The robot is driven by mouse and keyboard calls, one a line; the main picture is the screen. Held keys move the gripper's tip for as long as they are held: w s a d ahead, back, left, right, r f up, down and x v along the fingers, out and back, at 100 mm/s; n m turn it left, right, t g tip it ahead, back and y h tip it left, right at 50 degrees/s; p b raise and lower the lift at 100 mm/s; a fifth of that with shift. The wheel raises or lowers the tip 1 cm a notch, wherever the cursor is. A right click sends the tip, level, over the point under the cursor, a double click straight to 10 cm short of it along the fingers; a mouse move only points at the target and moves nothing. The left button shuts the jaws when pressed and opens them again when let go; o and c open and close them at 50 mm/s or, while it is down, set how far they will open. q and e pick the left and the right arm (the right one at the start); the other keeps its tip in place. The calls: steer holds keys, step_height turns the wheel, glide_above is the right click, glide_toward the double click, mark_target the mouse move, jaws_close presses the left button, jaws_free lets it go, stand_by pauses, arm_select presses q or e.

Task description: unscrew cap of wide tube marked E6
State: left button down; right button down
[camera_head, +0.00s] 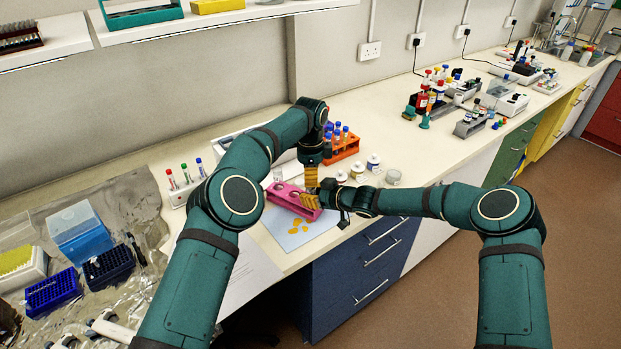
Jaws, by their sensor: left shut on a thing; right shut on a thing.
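A pink rack (282,200) with wide round holes stands on a pale blue mat (268,226) near the front edge of the bench. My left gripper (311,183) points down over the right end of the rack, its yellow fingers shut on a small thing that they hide. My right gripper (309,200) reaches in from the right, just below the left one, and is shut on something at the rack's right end. The fingers cover what both hold, likely a wide tube and its cap. No E6 marking can be read.
An orange rack (346,148) with blue-capped tubes stands close behind the grippers. Several white jars (373,162) stand to its right. Yellow-orange pieces (299,226) lie on the mat. A white rack (186,186) with capped tubes stands at left. The bench between jars and far racks is clear.

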arm_select(q)
steer(key=shift+r, duration=0.2)
steer(key=shift+r, duration=1.9)
arm_select(e)
steer(key=c, duration=0.8)
jaws_free()
